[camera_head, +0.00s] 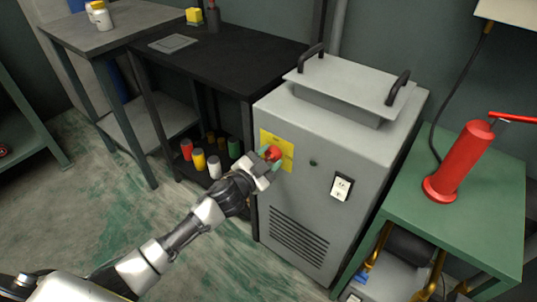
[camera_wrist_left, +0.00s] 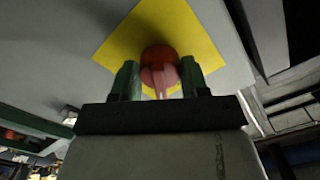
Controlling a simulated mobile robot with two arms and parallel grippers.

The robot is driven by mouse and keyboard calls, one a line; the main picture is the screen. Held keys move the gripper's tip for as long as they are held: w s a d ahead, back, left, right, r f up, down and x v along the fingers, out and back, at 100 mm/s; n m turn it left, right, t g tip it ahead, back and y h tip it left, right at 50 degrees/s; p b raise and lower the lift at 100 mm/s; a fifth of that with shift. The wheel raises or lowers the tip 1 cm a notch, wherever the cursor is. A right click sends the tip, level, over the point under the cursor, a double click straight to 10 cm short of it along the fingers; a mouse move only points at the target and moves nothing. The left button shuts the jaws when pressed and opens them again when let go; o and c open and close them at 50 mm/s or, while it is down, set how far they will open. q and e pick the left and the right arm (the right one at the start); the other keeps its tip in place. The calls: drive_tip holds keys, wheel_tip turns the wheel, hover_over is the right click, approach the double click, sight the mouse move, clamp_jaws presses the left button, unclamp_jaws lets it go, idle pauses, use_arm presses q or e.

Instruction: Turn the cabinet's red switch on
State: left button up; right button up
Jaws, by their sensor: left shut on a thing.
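The grey cabinet (camera_head: 330,150) stands in the middle of the head view. Its red switch (camera_head: 273,153) sits on a yellow plate (camera_head: 287,144) at the upper left of the front face. My left gripper (camera_head: 268,164) is at the switch, shut on it. In the left wrist view the switch (camera_wrist_left: 160,68) is between the two green fingers (camera_wrist_left: 160,82), with the yellow plate (camera_wrist_left: 200,40) behind it. The fingers hide part of the switch in the head view. My right gripper is not in view.
A socket (camera_head: 341,187) and a small dark knob (camera_head: 313,162) are on the cabinet front. A green table (camera_head: 480,215) with a red cylinder (camera_head: 461,165) stands at the right. A black bench (camera_head: 225,60) stands at the left, with several coloured bottles (camera_head: 199,160) below.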

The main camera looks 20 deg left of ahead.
use_arm(q)
drive_tip(key=m, duration=0.2)
drive_tip(key=shift+m+p, duration=0.3)
drive_tip(key=shift+m, duration=1.5)
drive_tip(key=shift+m+p, duration=0.3)
drive_tip(key=shift+m, duration=0.9)
drive_tip(key=shift+f+m, duration=0.1)
drive_tip(key=shift+m, duration=1.2)
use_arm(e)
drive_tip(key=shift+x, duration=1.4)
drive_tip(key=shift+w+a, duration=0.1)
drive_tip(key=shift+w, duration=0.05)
use_arm(q)
drive_tip(key=o, duration=0.9)
